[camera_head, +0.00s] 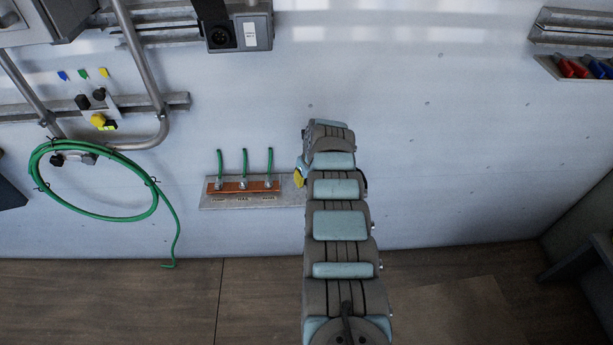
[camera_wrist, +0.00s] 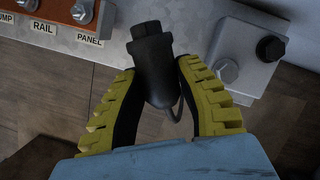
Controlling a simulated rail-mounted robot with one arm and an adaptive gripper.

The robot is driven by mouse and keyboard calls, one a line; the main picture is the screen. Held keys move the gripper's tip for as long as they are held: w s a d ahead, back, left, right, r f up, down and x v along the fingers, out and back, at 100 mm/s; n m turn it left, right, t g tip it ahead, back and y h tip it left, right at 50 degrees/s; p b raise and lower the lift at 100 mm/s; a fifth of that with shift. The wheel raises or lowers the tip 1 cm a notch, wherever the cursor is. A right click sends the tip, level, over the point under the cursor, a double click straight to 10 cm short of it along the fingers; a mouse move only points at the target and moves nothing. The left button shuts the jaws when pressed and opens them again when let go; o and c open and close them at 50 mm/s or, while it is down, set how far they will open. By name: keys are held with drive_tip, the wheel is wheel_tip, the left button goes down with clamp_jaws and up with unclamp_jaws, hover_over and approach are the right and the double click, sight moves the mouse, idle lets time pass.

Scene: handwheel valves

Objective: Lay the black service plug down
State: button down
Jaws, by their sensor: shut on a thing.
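The black service plug (camera_wrist: 155,78) is between the two yellow ribbed fingers of my gripper (camera_wrist: 156,69) in the wrist view. The gripper is shut on it. The plug's narrower end points toward the top of the picture, over a grey metal ledge (camera_wrist: 112,51). I cannot tell whether the plug touches the ledge. In the head view my arm hides the plug, and only a yellow part of my gripper (camera_head: 299,178) shows at the right end of the ledge (camera_head: 230,205).
An orange terminal bar (camera_head: 243,187) with three upright green wires sits on the ledge. A grey bracket (camera_wrist: 232,50) with a bolt and black knob (camera_wrist: 270,48) stands right of the plug. A coiled green hose (camera_head: 152,200) hangs left. The wall right of my arm is mostly clear.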

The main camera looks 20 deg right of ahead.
wheel_tip(320, 180, down, 3)
drive_tip(key=shift+s+a+r+b, duration=0.1)
drive_tip(key=shift+r+b, duration=0.1)
drive_tip(key=shift+b, duration=0.55)
drive_tip(key=shift+f+b, duration=0.7)
drive_tip(key=shift+b, duration=0.1)
wheel_tip(320, 180, down, 3)
drive_tip(key=b, duration=0.3)
drive_tip(key=shift+f+b, duration=0.7)
drive_tip(key=shift+b, duration=0.25)
drive_tip(key=c, duration=0.6)
unclamp_jaws()
drive_tip(key=shift+c, duration=0.2)
drive_tip(key=o, duration=0.6)
drive_tip(key=shift+a, duration=0.1)
